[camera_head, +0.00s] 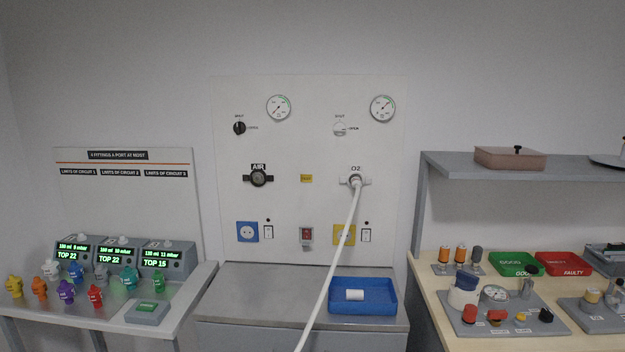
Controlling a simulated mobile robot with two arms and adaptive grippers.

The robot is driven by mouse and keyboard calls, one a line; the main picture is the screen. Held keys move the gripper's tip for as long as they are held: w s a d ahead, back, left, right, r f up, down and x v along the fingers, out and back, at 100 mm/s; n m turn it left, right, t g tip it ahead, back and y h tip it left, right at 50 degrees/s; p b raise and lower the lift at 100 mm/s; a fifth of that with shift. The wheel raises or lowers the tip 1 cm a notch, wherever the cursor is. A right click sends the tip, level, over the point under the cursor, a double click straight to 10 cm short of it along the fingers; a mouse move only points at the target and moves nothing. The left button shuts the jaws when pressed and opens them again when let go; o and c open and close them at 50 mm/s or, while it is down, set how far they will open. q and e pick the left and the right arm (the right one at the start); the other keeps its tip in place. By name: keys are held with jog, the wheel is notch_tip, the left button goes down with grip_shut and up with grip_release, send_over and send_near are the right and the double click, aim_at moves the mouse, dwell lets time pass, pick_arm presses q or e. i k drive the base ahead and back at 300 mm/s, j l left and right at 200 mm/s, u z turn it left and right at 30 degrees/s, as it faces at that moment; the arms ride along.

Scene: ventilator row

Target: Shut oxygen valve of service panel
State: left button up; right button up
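The service panel (305,150) stands upright against the wall in the middle of the head view. The oxygen valve is a small white knob (340,129) on its right half, with one label above it and "OPEN" at its right. Its pointer seems to face the OPEN side, but it is small. A gauge (382,108) sits up and right of it. Below is the O2 outlet (355,180), with a white hose (331,257) plugged in and hanging down toward me. A black air valve knob (239,128) is on the left half. Neither gripper is in view.
A grey counter (262,292) below the panel holds a blue tray (363,309) with a white cylinder (354,295). Left is a table with monitors (167,259) and coloured fittings. Right are a workbench (428,290) and shelf (520,165). The hose crosses the space before the panel.

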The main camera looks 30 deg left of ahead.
aim_at(339, 128)
jog(key=i+u, duration=0.1)
jog(key=u, duration=0.6)
